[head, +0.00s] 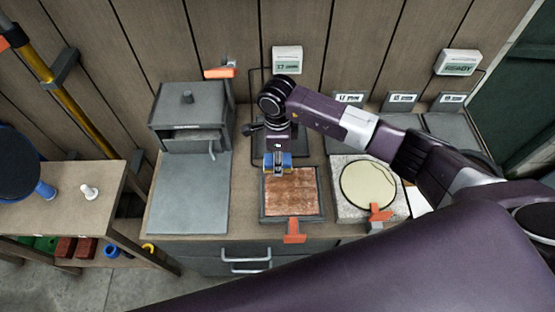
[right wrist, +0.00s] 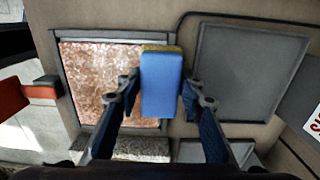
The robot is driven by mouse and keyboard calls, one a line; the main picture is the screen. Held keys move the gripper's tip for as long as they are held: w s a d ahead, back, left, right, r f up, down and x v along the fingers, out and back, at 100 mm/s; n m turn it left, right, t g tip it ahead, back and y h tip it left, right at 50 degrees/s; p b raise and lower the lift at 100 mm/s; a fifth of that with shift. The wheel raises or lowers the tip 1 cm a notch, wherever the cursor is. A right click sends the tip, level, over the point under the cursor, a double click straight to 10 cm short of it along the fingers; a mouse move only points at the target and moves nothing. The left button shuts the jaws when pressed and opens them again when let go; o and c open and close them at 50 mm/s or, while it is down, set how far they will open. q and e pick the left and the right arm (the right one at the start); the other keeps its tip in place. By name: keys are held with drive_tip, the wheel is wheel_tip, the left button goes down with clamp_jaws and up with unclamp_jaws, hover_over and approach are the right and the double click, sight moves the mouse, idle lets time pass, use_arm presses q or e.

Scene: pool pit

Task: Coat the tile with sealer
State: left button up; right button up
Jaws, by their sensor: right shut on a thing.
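The tile (head: 298,188) is reddish-brown and mottled. It lies in a dark grey frame on the workbench, with an orange clamp (head: 294,231) at its front edge. In the right wrist view the tile (right wrist: 95,75) is pinkish-brown. My right gripper (head: 279,169) is over the tile's back left edge. It is shut on a blue block with a yellowish edge (right wrist: 161,84), which looks like a sponge or applicator. I cannot tell whether the block touches the tile. A round pale yellow surface (head: 368,188) lies on a speckled stone slab right of the tile. My left gripper is not in view.
A grey metal box (head: 190,118) stands at the back left, behind a bare grey plate (head: 187,195). Grey panels with labels stand at the back right. An orange clamp (head: 380,212) sits on the slab.

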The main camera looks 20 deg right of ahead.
drive_tip(key=shift+f+b, duration=0.55)
drive_tip(key=shift+f, duration=0.1)
